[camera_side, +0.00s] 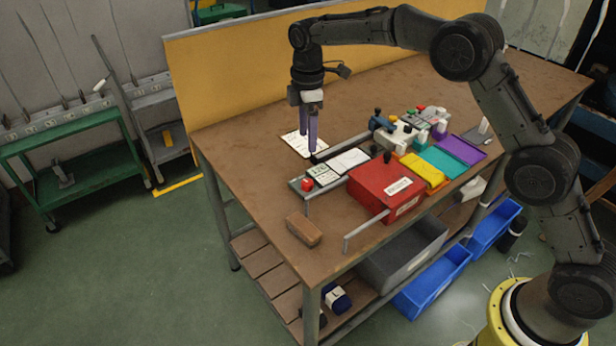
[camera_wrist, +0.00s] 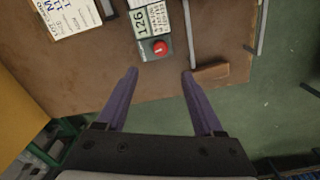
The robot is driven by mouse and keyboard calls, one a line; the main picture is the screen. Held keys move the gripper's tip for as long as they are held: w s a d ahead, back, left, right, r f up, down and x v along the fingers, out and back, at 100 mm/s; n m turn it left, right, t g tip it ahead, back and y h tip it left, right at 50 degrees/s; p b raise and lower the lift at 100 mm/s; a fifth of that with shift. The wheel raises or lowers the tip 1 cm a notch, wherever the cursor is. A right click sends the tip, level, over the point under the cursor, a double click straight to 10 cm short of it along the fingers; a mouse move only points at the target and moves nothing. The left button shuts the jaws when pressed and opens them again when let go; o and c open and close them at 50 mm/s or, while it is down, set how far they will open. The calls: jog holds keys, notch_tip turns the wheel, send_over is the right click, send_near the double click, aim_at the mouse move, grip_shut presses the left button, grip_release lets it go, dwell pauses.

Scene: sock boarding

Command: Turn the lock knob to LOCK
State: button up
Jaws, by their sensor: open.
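A round red knob or button (camera_side: 307,184) sits on a small grey panel (camera_side: 297,186) at the near-left end of a rail fixture. It also shows in the wrist view (camera_wrist: 159,47), with a small white mark on it, beside a plate reading 126. No LOCK lettering is readable, so I cannot tell if this is the lock knob. A black knob (camera_side: 387,157) stands on the red box (camera_side: 384,183). My gripper (camera_side: 309,150) points down, open and empty, behind the red knob in the side view. In the wrist view the fingertips (camera_wrist: 160,73) are apart, with the red knob beyond them.
A brown block (camera_side: 304,230) lies near the table's front edge; it shows in the wrist view too (camera_wrist: 211,72). A written sheet (camera_side: 297,144) lies beside my gripper. Coloured trays (camera_side: 440,161) and a cluttered fixture (camera_side: 402,131) stand to the right. The table's left part is clear.

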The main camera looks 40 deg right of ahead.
aim_at(308, 182)
notch_tip(308, 182, down, 14)
jog(key=shift+r, duration=0.1)
dwell(0.5)
grip_shut()
